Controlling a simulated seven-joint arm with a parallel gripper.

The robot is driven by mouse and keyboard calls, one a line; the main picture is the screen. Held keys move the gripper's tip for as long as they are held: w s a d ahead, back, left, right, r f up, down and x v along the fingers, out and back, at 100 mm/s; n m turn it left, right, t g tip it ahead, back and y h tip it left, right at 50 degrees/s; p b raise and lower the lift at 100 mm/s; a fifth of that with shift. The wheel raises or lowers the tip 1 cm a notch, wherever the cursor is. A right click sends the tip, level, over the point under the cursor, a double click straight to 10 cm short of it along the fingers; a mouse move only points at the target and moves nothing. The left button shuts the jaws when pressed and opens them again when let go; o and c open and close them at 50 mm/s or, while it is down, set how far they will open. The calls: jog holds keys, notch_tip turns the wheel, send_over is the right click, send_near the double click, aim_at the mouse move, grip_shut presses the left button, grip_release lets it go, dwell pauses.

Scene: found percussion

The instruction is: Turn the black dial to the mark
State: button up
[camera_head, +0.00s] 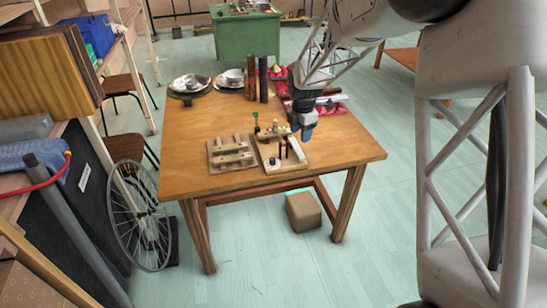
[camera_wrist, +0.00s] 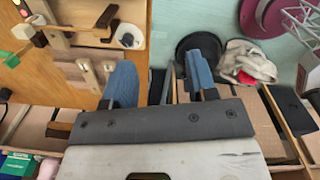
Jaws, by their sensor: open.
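The control board (camera_head: 294,163) is a pale wooden panel near the table's front edge. A small black dial on a white round plate (camera_head: 273,162) appears at its front left. In the wrist view the dial (camera_wrist: 127,39) shows beyond the left finger's tip, and its mark is too small to tell. My gripper (camera_head: 306,131) is above the board's right back side, pointing down. In the wrist view my gripper (camera_wrist: 160,75) has its two blue fingers apart with nothing between them, and is not touching the dial.
Upright pegs and a green-topped lever (camera_head: 256,119) stand on and behind the board. A wooden rack (camera_head: 231,152) lies to its left. Metal pans (camera_head: 189,85) and dark cylinders (camera_head: 263,79) stand at the back. The table's (camera_head: 190,150) left part is clear.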

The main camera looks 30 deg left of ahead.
aim_at(273, 159)
jog(key=a+f+n, duration=0.1)
jog(key=a+f, duration=0.1)
jog(key=a, duration=0.1)
jog(key=a+f+n, duration=0.2)
jog(key=a+f, duration=0.1)
jog(key=a, duration=0.1)
jog(key=a+f+n, duration=0.1)
jog(key=a+f, duration=0.2)
jog(key=shift+s+a, duration=0.25)
jog(key=shift+s, duration=0.1)
jog(key=shift+f, duration=3.85)
jog(key=shift+c, duration=0.2)
jog(key=c, duration=0.9)
